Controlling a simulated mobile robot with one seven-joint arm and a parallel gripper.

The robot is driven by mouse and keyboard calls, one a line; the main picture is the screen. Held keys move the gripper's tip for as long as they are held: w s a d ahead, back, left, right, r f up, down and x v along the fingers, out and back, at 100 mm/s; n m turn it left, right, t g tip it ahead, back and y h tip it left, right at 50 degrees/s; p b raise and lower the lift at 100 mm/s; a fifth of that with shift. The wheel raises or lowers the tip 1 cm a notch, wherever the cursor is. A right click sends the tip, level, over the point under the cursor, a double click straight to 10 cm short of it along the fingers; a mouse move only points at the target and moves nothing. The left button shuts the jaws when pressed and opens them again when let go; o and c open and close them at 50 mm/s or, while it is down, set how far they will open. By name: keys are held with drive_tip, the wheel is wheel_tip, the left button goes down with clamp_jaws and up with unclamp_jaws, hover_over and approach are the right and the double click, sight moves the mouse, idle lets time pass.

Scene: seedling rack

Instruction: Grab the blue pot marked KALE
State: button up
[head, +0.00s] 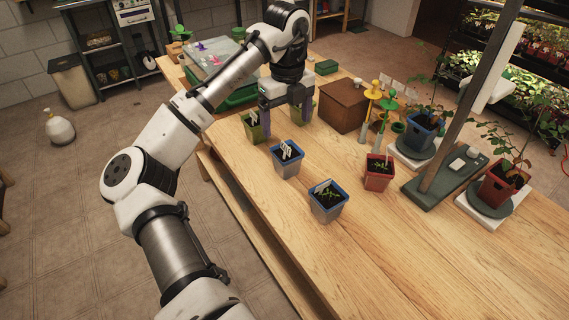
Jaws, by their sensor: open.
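Two blue-rimmed pots stand upright on the wooden table in the head view. The nearer blue pot (327,210) holds a seedling and a tilted label. The farther blue pot (287,167) has dark soil and white labels. The label writing is too small to read, so I cannot tell which is marked KALE. My gripper (287,122) points down beyond the farther blue pot, fingers spread wide. It is near two green pots, a left one (254,134) and a right one (309,112), both partly hidden by it. I see nothing held between its fingers.
A red pot (378,179) stands right of the blue pots. A brown box (343,106) and yellow and green stakes (369,112) are behind. Larger potted plants and a dark post (470,100) stand at right. The front right table is clear.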

sight(286, 153)
wheel_tip(286, 153, down, 7)
drive_tip(key=shift+r, duration=0.15)
drive_tip(key=shift+w+f+p, duration=0.15)
drive_tip(key=shift+f+p, duration=0.6)
drive_tip(key=shift+f, duration=2)
drive_tip(key=shift+c, duration=0.4)
drive_tip(key=c, duration=1)
drive_tip(key=shift+c, duration=0.3)
drive_tip(key=shift+r, duration=0.15)
